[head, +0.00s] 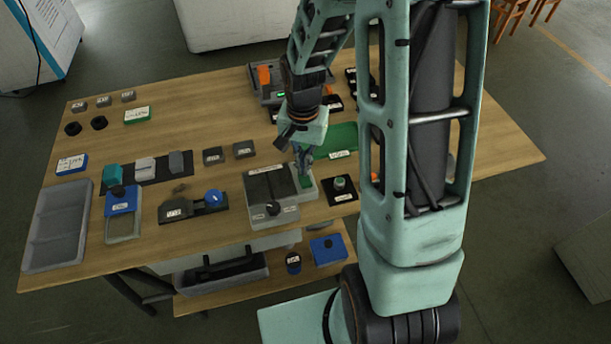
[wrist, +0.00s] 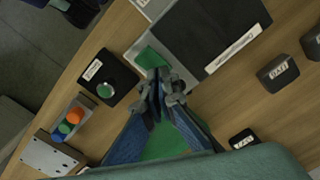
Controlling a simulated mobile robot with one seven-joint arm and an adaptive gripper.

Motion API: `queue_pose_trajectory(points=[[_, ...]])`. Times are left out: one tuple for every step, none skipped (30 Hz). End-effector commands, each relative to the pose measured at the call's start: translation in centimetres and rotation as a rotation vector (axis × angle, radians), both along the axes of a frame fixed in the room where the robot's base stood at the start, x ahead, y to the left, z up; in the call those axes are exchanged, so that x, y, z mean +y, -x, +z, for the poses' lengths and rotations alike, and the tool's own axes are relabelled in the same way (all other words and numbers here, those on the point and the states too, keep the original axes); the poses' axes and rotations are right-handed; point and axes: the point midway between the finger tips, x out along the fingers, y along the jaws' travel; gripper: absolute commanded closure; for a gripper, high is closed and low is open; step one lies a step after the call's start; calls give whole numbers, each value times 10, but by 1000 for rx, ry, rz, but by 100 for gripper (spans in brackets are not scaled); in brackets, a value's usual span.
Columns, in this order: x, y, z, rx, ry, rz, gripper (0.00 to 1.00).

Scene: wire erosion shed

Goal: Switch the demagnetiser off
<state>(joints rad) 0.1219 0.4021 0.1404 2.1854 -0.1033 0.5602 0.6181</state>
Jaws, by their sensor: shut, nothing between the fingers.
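A grey box with a dark top plate (head: 268,183) sits near the front edge of the table; its label is too small to read, so I cannot confirm it is the demagnetiser. A green switch-like piece (head: 305,182) is on its right side. My gripper (head: 304,166) points down just over that green piece. In the wrist view the dark plate (wrist: 215,32) is at the top, and the green piece (wrist: 148,57) lies just beyond my closed fingertips (wrist: 157,80). The fingers hold nothing. I cannot tell whether they touch the green piece, which they partly hide.
A green tray (head: 337,138) lies behind. Small labelled blocks (head: 213,155) stand left.

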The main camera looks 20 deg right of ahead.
Motion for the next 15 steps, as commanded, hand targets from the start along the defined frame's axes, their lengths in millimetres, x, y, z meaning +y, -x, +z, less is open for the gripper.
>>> queue_pose_trajectory(points=[[0, 0, 8, -1, 0, 0, 100], [0, 0, 11, -1, 0, 0, 100], [0, 0, 14, -1, 0, 0, 100], [0, 0, 16, -1, 0, 0, 100], [0, 0, 19, -1, 0, 0, 100], [0, 0, 22, -1, 0, 0, 100], [0, 0, 24, -1, 0, 0, 100], [0, 0, 27, -1, 0, 0, 100], [0, 0, 30, -1, 0, 0, 100], [0, 0, 32, -1, 0, 0, 100], [0, 0, 35, -1, 0, -1, 100], [0, 0, 38, -1, 0, -1, 100], [0, 0, 40, -1, 0, -1, 100], [0, -1, 43, -1, 0, -1, 100], [0, -1, 46, -1, 0, -1, 100]])
